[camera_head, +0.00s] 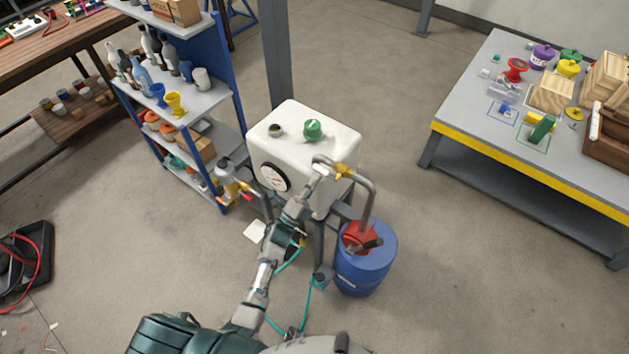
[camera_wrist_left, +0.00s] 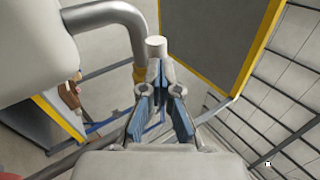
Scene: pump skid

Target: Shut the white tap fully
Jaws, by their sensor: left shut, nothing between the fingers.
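The white tap handle (camera_wrist_left: 156,47) shows in the left wrist view as a pale upright cylinder end, just beyond my left fingertips. A brass-yellow fitting (camera_wrist_left: 139,73) on the bent grey pipe (camera_wrist_left: 104,16) is close beside it. My left gripper (camera_wrist_left: 159,82) is shut with nothing between its blue-padded fingers; whether the tips touch the handle I cannot tell. In the head view my left gripper (camera_head: 322,168) is at the front right of the white tank (camera_head: 300,165), by the yellow fitting (camera_head: 342,170); it hides the handle there. My right gripper is not in view.
The pipe drops to a blue drum (camera_head: 366,268) with a red funnel (camera_head: 358,237). A second yellow-handled valve (camera_head: 228,186) is at the tank's left. A blue shelf (camera_head: 232,75) stands behind left; a grey workbench (camera_head: 460,105) stands right. Floor between tank and workbench is clear.

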